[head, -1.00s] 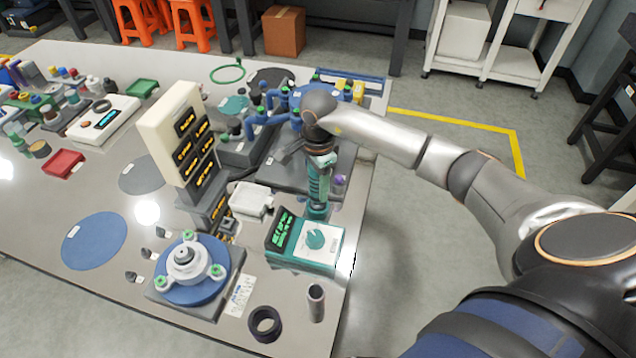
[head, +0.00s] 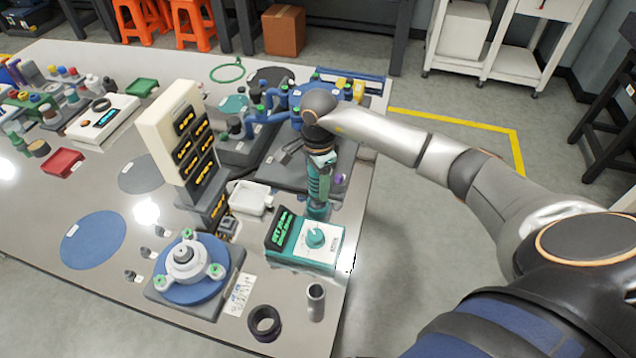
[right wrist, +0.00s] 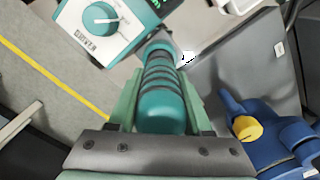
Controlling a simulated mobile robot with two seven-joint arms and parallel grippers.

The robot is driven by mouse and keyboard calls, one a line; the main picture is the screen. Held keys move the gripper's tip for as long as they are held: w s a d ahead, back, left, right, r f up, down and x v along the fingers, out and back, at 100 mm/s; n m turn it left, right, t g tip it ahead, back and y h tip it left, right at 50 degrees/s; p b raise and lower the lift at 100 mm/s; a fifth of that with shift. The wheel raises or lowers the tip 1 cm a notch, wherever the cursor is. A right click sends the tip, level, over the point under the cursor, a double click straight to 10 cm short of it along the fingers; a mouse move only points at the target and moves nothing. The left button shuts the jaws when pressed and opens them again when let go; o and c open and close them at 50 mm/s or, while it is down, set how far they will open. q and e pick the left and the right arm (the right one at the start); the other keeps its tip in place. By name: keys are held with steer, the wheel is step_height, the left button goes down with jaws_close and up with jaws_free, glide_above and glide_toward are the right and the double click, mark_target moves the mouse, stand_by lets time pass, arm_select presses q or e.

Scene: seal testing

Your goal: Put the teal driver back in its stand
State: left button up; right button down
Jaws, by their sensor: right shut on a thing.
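The teal driver (head: 318,190) is upright in my right gripper (head: 320,165), just behind the teal controller box (head: 318,238) near the table's right edge. In the right wrist view, the driver's ribbed teal body (right wrist: 160,100) lies between the two pale green fingers of the gripper (right wrist: 160,110), which are shut on it. The driver's lower end is partly hidden behind the controller box, and I cannot tell whether it touches anything. A grey open-topped tube (head: 316,300), possibly the stand, is at the table's front right. My left gripper is not in view.
A blue round fixture with a white flanged part (head: 186,262) sits left of the controller box. A black ring (head: 264,322) lies beside the tube. A white tray (head: 250,199) and a tall display tower (head: 168,130) stand left of the driver. Blue valve parts (head: 268,130) lie behind.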

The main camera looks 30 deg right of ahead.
steer(key=shift+c, duration=1.2)
jaws_free()
steer(key=shift+f, duration=0.1)
step_height(320, 180, up, 9)
steer(key=p, duration=0.6)
steer(key=shift+s+d, duration=0.1)
